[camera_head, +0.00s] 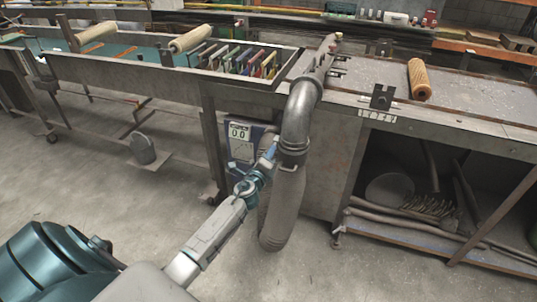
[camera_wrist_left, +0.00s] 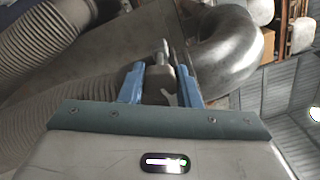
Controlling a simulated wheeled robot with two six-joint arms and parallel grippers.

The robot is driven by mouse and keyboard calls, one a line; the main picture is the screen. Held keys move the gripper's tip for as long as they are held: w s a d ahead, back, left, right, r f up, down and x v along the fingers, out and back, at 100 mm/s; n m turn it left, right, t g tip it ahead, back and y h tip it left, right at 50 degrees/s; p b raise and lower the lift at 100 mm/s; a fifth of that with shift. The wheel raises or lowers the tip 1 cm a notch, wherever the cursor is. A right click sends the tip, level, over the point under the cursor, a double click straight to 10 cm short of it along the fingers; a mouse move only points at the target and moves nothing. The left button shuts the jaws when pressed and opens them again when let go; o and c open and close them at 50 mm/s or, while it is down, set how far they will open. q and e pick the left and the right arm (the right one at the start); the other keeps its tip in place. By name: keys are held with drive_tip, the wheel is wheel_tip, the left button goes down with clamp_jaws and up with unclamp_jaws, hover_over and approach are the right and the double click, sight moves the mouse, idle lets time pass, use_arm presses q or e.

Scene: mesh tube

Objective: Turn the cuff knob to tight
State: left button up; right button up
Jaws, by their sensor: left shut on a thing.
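The cuff (camera_head: 294,146) is a dark band around the joint between a smooth grey metal elbow pipe (camera_head: 300,108) and a grey ribbed tube (camera_head: 284,205) hanging below it. My left gripper (camera_head: 273,150) is at the left side of the cuff. In the left wrist view, its two blue fingers (camera_wrist_left: 160,84) are shut on the small grey cuff knob (camera_wrist_left: 160,77), which sits between the fingertips. The elbow pipe (camera_wrist_left: 235,45) curves right behind the fingers, and the ribbed tube (camera_wrist_left: 45,40) fills the left. The knob is too small to read its setting in the head view.
A display box (camera_head: 239,136) reading 0.0 stands behind my left gripper. A long metal bench (camera_head: 440,95) runs behind, with a tool rack (camera_head: 240,62) and wooden rollers (camera_head: 418,80). A bucket (camera_head: 142,148) stands at the left; the floor around it is mostly clear.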

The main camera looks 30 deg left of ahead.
use_arm(q)
drive_tip(key=m+p, duration=0.1)
drive_tip(key=m, duration=0.3)
drive_tip(key=shift+m, duration=0.3)
drive_tip(key=m+p, duration=0.1)
drive_tip(key=m, duration=0.3)
drive_tip(key=shift+m, duration=0.3)
drive_tip(key=m+p, duration=0.1)
drive_tip(key=m, duration=0.3)
drive_tip(key=shift+m, duration=0.3)
drive_tip(key=m+p, duration=0.1)
drive_tip(key=m, duration=0.3)
drive_tip(key=shift+f+m, duration=0.1)
drive_tip(key=shift+m, duration=0.2)
drive_tip(key=o, duration=1)
drive_tip(key=v, duration=1.1)
drive_tip(key=shift+a+p, duration=0.1)
drive_tip(key=shift+p, duration=0.25)
